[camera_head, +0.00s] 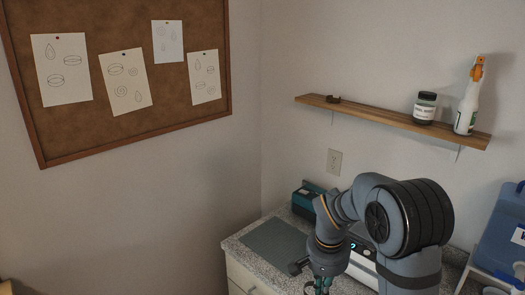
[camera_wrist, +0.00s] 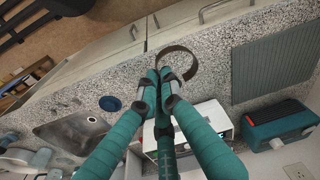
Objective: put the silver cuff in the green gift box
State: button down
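The cuff, a dark brownish-grey open ring (camera_wrist: 194,62), shows at the fingertips in the wrist view. My gripper (camera_wrist: 163,76) has its three teal fingers drawn together, and the cuff's band meets their tips, so it appears pinched there. Just where the band passes between the fingers is hidden. In the head view my gripper (camera_head: 319,286) is low at the bottom edge, its tips cut off, and the cuff cannot be seen. I cannot make out a green gift box in either view.
A grey-green mat (camera_wrist: 275,65) lies on the speckled counter beside a teal device (camera_wrist: 278,124). A white device (camera_wrist: 209,118) stands behind my fingers. A shelf (camera_head: 390,117) holds bottles above.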

jog(key=s+r+n, duration=0.2)
jog(key=s, duration=0.7)
jog(key=s+d+r+n, duration=0.1)
jog(key=s+r+n, duration=0.1)
jog(key=s, duration=0.7)
jog(key=shift+s+n+y, duration=0.2)
jog(key=shift+n+y, duration=0.1)
jog(key=shift+n, duration=0.1)
jog(key=shift+d, duration=0.1)
